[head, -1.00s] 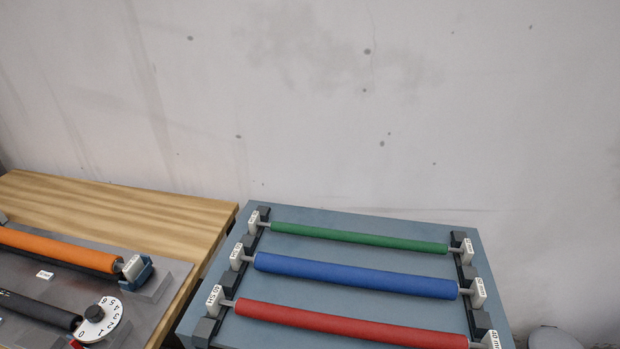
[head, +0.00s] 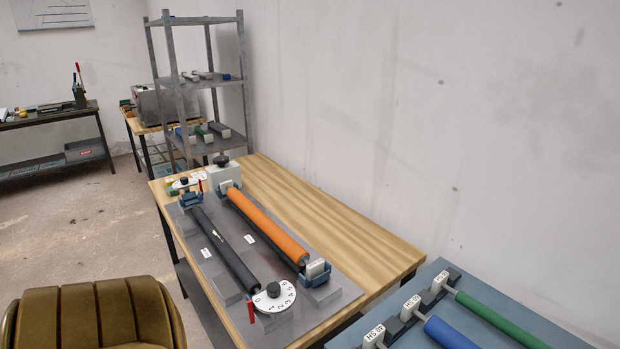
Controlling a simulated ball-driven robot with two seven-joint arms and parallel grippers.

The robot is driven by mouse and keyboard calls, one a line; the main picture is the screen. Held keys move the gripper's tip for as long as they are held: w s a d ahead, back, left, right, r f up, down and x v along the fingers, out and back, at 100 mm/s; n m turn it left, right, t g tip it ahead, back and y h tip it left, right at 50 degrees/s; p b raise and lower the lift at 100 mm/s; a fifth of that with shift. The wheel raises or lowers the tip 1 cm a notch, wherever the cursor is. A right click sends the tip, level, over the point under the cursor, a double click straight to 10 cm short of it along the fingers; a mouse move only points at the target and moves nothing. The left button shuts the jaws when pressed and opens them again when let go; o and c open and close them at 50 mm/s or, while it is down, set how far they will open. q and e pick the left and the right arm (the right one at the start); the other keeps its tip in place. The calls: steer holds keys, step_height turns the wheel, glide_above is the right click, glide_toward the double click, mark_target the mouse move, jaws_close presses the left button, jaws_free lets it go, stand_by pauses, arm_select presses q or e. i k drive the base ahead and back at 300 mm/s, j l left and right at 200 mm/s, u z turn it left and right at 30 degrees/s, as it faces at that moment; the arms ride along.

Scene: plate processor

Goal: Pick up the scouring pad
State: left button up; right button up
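I cannot make out a scouring pad in the head view. The wooden table (head: 385,250) carries the plate processor (head: 335,291), with an orange roller (head: 266,226) and a black roller (head: 224,248) lying side by side. Small items, some yellowish, lie at the table's far left corner, too small to tell apart. Neither of my grippers is in view.
A blue-grey stand (head: 440,266) with green (head: 500,320) and blue rollers (head: 447,333) is at the lower right. A brown padded chair (head: 95,312) stands at the lower left. A metal shelf (head: 197,78) and a dark workbench (head: 50,118) are behind. Open floor (head: 75,220) lies left of the table.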

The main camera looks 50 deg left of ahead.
mark_target(170, 191)
steer(key=u, duration=2.6)
steer(key=z, duration=0.4)
steer(key=i+j+z, duration=0.3)
steer(key=z, duration=0.2)
steer(key=i+j+z, duration=0.25)
steer(key=j+z, duration=0.25)
steer(key=i+j+z, duration=0.1)
steer(key=j, duration=0.3)
steer(key=i+j+z, duration=0.1)
steer(key=j, duration=0.3)
steer(key=i+j+z, duration=0.1)
steer(key=j, duration=0.3)
steer(key=i+j+z, duration=0.1)
steer(key=j, duration=0.35)
steer(key=i+j+z, duration=0.15)
steer(key=j, duration=0.25)
steer(key=i, duration=0.05)
